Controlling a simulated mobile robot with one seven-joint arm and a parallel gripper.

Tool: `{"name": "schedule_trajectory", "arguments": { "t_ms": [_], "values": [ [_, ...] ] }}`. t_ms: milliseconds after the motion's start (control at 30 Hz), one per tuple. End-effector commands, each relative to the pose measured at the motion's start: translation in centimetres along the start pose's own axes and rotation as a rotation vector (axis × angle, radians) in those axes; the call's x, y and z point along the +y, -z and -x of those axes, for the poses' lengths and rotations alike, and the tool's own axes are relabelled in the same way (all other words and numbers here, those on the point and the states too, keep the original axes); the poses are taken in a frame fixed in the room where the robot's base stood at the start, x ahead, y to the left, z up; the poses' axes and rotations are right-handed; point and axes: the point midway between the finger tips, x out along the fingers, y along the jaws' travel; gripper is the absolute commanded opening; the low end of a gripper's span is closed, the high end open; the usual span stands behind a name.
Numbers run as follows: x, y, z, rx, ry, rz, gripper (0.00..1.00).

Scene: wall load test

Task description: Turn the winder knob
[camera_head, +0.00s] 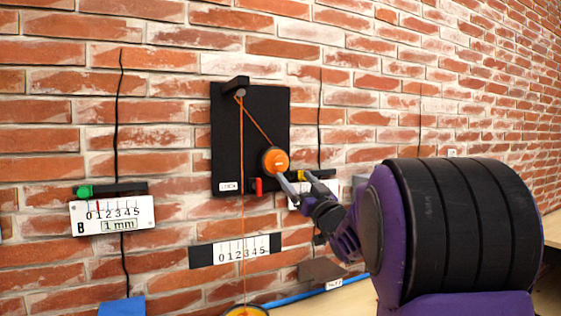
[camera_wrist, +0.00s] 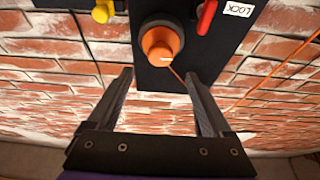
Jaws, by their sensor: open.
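The orange winder knob (camera_head: 276,160) is mounted low on the right of a black board (camera_head: 226,130) on the brick wall. In the wrist view the knob (camera_wrist: 161,44) stands out from a dark round base. My gripper (camera_head: 297,178) is open and empty, just below and right of the knob in the head view. In the wrist view its fingertips (camera_wrist: 158,75) lie either side of the knob's line but short of it, apart from it. An orange cord (camera_head: 258,122) runs from the knob up to a pulley under a black bracket (camera_head: 236,86), then straight down.
A red lever (camera_head: 258,186) by a LOCK label (camera_head: 229,187) is close left of the knob. A yellow piece (camera_wrist: 103,11) is on its other side. Scale plates (camera_head: 234,250) and (camera_head: 112,215) a 1 mm plate hang on the wall. A yellow-rimmed disc (camera_head: 246,311) shows below.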

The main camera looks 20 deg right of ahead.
Motion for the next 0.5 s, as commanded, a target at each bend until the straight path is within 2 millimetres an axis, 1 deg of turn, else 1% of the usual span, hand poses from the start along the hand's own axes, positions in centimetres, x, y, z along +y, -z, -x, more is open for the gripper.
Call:
{"name": "schedule_trajectory", "arguments": {
  "t_ms": [33, 200, 333, 500],
  "values": [
    [-0.1, 0.0, -1.2, 0.001, 0.003, -0.001, 0.84],
    [-0.1, 0.1, -4.9, 0.001, 0.002, 0.0, 0.84],
    [-0.1, 0.0, -7.1, 0.0, 0.002, -0.001, 0.84],
    [-0.1, 0.0, -8.8, 0.0, 0.001, 0.0, 0.84]
  ]
}}
